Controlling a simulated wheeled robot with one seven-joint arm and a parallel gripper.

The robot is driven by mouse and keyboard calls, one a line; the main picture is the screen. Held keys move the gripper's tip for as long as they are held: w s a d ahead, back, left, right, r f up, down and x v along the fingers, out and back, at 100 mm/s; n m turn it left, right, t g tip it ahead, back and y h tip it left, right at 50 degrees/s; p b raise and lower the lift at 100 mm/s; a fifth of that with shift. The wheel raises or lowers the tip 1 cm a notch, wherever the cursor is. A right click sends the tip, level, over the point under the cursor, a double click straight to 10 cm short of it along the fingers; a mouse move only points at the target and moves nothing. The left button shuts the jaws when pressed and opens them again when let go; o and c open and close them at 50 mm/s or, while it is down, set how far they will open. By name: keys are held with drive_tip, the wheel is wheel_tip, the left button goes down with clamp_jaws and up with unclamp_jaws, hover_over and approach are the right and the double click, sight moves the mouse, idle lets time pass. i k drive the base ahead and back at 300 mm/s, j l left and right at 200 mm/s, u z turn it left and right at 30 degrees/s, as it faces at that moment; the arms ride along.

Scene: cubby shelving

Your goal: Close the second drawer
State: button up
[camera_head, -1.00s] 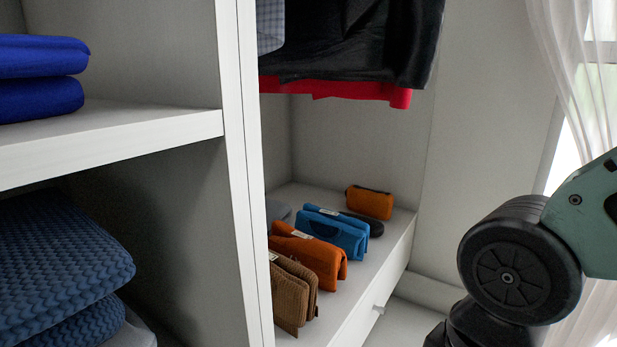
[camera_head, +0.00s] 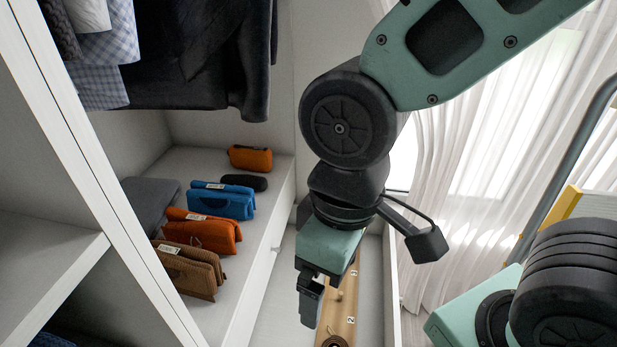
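A white drawer (camera_head: 392,290) stands pulled out below the shelf, in the lower middle of the head view. Its front panel shows as a thin upright strip, and its pale inside (camera_head: 272,318) lies between that strip and the shelf unit. A long wooden item (camera_head: 344,305) and a dark round thing (camera_head: 334,341) show in it, cut by the lower edge. My gripper (camera_head: 309,306) hangs pointing down above the drawer's inside, left of the front panel. Its fingers are seen from the side, so their gap is hidden. No contact with the drawer is visible.
A white shelf (camera_head: 262,205) left of the drawer carries orange, blue and brown folded pouches and a grey item (camera_head: 149,200). Dark clothes (camera_head: 205,55) hang above. A white divider (camera_head: 88,160) stands left. Sheer curtains (camera_head: 470,170) hang right.

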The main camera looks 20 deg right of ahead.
sight(364, 310)
drive_tip(key=k+l, duration=0.45)
drive_tip(key=k+l+z, duration=0.15)
drive_tip(key=k+l, duration=0.25)
drive_tip(key=l, duration=0.25)
drive_tip(key=k+j, duration=0.1)
drive_tip(key=j, duration=0.15)
drive_tip(key=k+j+u, duration=0.1)
drive_tip(key=j, duration=0.2)
drive_tip(key=k+j, duration=0.15)
drive_tip(key=j+u, duration=0.05)
drive_tip(key=j, duration=0.05)
